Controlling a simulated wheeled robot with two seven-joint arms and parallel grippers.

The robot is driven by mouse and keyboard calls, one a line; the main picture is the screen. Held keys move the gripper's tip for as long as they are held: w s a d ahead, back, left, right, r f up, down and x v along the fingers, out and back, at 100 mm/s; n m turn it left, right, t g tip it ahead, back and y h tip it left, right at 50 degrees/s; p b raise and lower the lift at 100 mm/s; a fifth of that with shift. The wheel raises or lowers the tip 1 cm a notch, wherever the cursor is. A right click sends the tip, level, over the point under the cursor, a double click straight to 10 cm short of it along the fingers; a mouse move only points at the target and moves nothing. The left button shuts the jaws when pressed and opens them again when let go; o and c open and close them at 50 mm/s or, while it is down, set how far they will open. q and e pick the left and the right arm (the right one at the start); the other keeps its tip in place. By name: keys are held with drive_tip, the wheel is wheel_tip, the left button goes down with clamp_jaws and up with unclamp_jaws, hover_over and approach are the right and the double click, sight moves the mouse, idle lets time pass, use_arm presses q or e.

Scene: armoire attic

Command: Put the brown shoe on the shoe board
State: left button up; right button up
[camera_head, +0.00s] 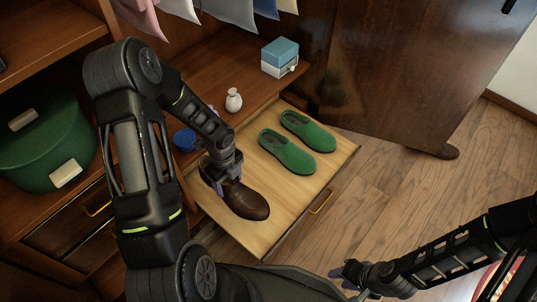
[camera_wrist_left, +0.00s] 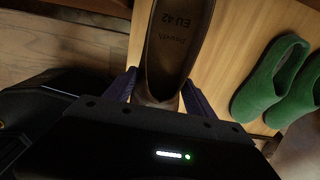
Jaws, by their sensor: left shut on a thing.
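The brown shoe (camera_head: 246,202) is at the pulled-out light wooden shoe board (camera_head: 283,224), on its left part, with its toe toward the front edge. My left gripper (camera_head: 225,180) is shut on its heel end. In the left wrist view the shoe (camera_wrist_left: 176,45) shows its insole with "EU 42", between my two fingers (camera_wrist_left: 160,90). I cannot tell whether the sole touches the board. My right gripper (camera_head: 350,277) is low at the right of the head view, away from the board; its finger gap is not clear.
Green shoes (camera_head: 288,153) stand on the board right of the brown shoe; they also show in the left wrist view (camera_wrist_left: 268,82). A white vase (camera_head: 233,101), blue item (camera_head: 184,140) and blue-topped box (camera_head: 280,58) stand on the shelf behind. A green round box (camera_head: 45,140) is at left.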

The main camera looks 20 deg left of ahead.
sight(231, 192)
idle(0.3)
use_arm(q)
drive_tip(key=shift+f+b, duration=1.3)
drive_tip(key=shift+f, duration=1.85)
drive_tip(key=shift+f+b, duration=0.8)
drive_tip(key=shift+f, duration=1.1)
drive_tip(key=o, duration=1.8)
drive_tip(key=shift+o, duration=0.2)
